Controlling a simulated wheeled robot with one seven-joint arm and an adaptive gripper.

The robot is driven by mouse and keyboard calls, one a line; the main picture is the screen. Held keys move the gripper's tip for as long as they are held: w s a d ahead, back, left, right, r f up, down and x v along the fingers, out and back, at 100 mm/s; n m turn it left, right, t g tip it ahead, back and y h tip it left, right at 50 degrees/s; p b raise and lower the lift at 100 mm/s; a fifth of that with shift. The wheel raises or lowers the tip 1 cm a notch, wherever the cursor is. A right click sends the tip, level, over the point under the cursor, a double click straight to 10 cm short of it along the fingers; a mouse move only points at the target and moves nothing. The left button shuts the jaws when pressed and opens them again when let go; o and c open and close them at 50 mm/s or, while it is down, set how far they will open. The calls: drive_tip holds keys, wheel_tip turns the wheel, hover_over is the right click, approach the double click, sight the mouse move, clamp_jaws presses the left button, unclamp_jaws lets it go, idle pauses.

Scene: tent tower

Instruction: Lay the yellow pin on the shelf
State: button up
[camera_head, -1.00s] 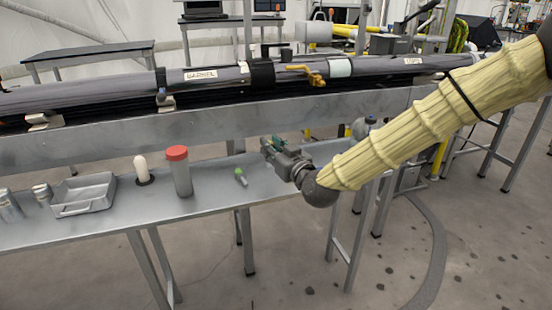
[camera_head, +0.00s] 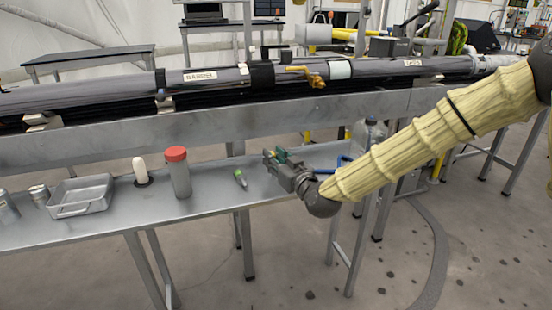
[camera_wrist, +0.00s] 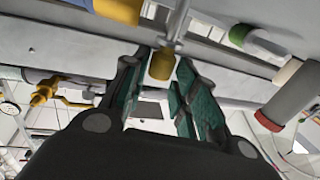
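The yellow pin (camera_wrist: 162,65) shows in the wrist view as a short yellow cylinder between the teal pads at my fingertips. The pads lie close on both sides of it, and I take it as gripped. In the head view I cannot make it out; my fingers seem to hide it. My gripper (camera_head: 277,157) is above the right part of the grey shelf (camera_head: 213,202), right of the green-tipped item, below and in front of the long beam. How far it is above the shelf is hard to judge.
On the shelf stand a red-capped jar (camera_head: 178,174), a white rounded peg (camera_head: 139,171) and a grey tray (camera_head: 82,196). A small green-tipped item (camera_head: 240,179) lies left of my gripper. The beam (camera_head: 130,137) carrying a long tube runs behind. Bare shelf shows between jar and green-tipped item.

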drive_tip(key=shift+o, duration=0.6)
drive_tip(key=shift+r, duration=0.15)
drive_tip(key=p+v, duration=0.2)
drive_tip(key=v, duration=1)
drive_tip(key=s+d+f+m+g+h, duration=0.1)
drive_tip(key=s+d+f+g, duration=0.15)
drive_tip(key=s+f, duration=0.6)
drive_tip(key=s+d+f+m+g+h, duration=0.1)
drive_tip(key=s+f+g+h, duration=0.15)
drive_tip(key=f, duration=1.15)
drive_tip(key=s+d+f+m+g+h, duration=0.1)
drive_tip(key=s+f+g, duration=0.4)
drive_tip(key=f, duration=0.6)
drive_tip(key=s+d+f+m+g+h, duration=0.1)
drive_tip(key=s+d+f, duration=0.3)
drive_tip(key=s, duration=0.4)
drive_tip(key=s+d+f+m+g+h, duration=0.1)
drive_tip(key=s+d+f+g+h, duration=0.1)
drive_tip(key=s+f, duration=0.3)
drive_tip(key=s+d+f+m+g+h, duration=0.1)
drive_tip(key=s+d+f, duration=0.3)
drive_tip(key=s, duration=0.8)
drive_tip(key=shift+s+d+f+g, duration=0.15)
drive_tip(key=shift+d+f+g, duration=0.2)
drive_tip(key=shift+d+g, duration=0.55)
